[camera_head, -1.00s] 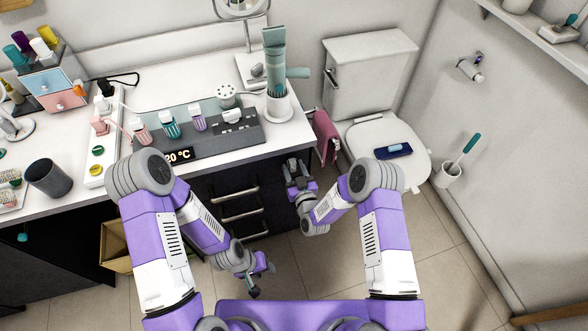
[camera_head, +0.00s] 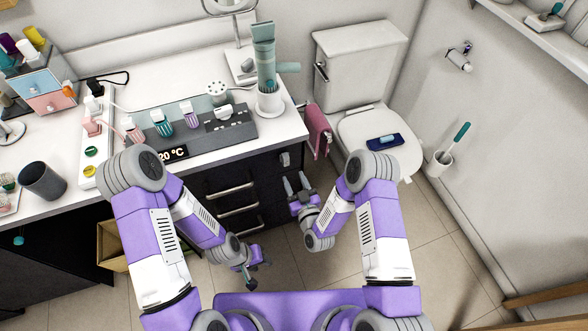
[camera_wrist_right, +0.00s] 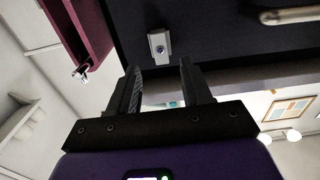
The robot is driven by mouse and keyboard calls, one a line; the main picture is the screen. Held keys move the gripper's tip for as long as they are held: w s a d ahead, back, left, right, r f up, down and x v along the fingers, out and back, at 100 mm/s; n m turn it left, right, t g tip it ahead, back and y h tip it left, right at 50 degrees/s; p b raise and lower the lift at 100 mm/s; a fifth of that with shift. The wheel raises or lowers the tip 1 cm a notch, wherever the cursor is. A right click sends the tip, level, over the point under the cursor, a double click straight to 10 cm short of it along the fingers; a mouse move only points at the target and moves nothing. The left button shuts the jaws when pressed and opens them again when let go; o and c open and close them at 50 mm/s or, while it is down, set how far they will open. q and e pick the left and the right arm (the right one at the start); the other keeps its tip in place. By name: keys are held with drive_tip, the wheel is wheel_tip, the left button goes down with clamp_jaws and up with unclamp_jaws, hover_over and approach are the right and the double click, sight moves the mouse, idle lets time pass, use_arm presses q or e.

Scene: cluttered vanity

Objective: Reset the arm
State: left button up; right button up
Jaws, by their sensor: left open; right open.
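My left gripper (camera_head: 256,270) hangs low in front of the vanity drawers, over the floor, and holds nothing that I can see. My right gripper (camera_head: 295,184) is open and empty, in front of the right end of the dark vanity cabinet. Its two spread fingers also show in the right wrist view (camera_wrist_right: 158,85), with the cabinet front behind them. Both of my arms are bent at the elbow.
The white vanity top (camera_head: 200,75) carries a grey device, bottles and a teal hair dryer (camera_head: 264,50). Drawer handles (camera_head: 237,210) stick out near my grippers. A pink towel (camera_head: 318,130) hangs at the vanity's right side, beside the toilet (camera_head: 365,75). A box (camera_head: 113,245) stands on the floor.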

drive_tip(key=s+d+f+m+g+h, duration=0.1)
drive_tip(key=s+d+f+m+g, duration=0.15)
drive_tip(key=f+g, duration=0.3)
drive_tip(key=s+d+f+m+g, duration=0.2)
drive_tip(key=s+g, duration=0.3)
drive_tip(key=s, duration=0.5)
drive_tip(key=s+d+f+m+g, duration=0.1)
drive_tip(key=s+d+m+g, duration=0.1)
drive_tip(key=s+g, duration=0.4)
drive_tip(key=s+d, duration=0.1)
drive_tip(key=s, duration=0.4)
drive_tip(key=shift+f, duration=0.35)
drive_tip(key=shift+c, duration=0.6)
